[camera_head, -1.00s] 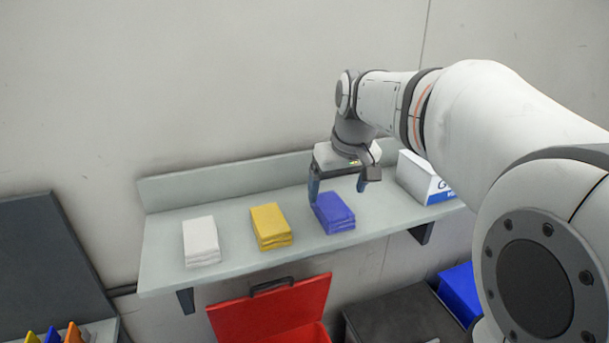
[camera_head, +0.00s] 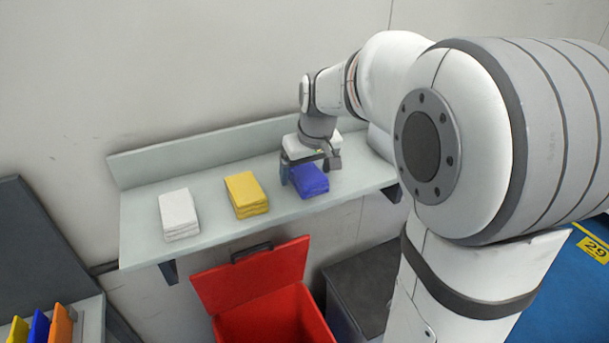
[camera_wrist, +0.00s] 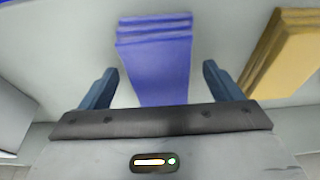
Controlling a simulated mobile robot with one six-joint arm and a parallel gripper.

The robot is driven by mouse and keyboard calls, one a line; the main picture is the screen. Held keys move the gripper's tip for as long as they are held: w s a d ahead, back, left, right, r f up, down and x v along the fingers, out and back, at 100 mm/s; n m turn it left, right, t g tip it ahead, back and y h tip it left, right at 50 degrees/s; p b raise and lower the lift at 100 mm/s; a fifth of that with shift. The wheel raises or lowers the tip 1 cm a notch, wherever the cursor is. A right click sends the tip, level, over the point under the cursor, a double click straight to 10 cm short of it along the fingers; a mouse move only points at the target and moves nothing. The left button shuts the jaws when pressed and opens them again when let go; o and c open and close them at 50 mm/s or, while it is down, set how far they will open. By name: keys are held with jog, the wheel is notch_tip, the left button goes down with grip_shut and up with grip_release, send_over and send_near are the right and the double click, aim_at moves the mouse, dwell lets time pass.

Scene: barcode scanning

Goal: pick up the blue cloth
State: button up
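The blue cloth (camera_head: 309,180) is a folded stack at the right end of the row on the grey shelf (camera_head: 212,225). It also shows in the wrist view (camera_wrist: 160,60), between and beyond the two fingers. My gripper (camera_head: 308,171) is right above the blue cloth, fingers pointing down. In the wrist view my gripper (camera_wrist: 160,88) is open, with a finger on each side of the cloth and gaps on both sides. Whether the fingertips reach down beside the cloth is hard to tell.
A folded yellow cloth (camera_head: 246,194) and a white cloth (camera_head: 179,214) lie to the left on the same shelf. The yellow one also shows in the wrist view (camera_wrist: 282,50). Below stand an open red bin (camera_head: 262,318) and a dark box (camera_head: 358,290). A wall rises behind the shelf.

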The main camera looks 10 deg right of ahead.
aim_at(307, 171)
jog(key=c, duration=1)
notch_tip(307, 171, up, 10)
jog(key=shift+r+b, duration=0.1)
jog(key=shift+b, duration=0.35)
jog(key=o, duration=0.4)
jog(key=c, duration=0.3)
jog(key=shift+c, duration=0.2)
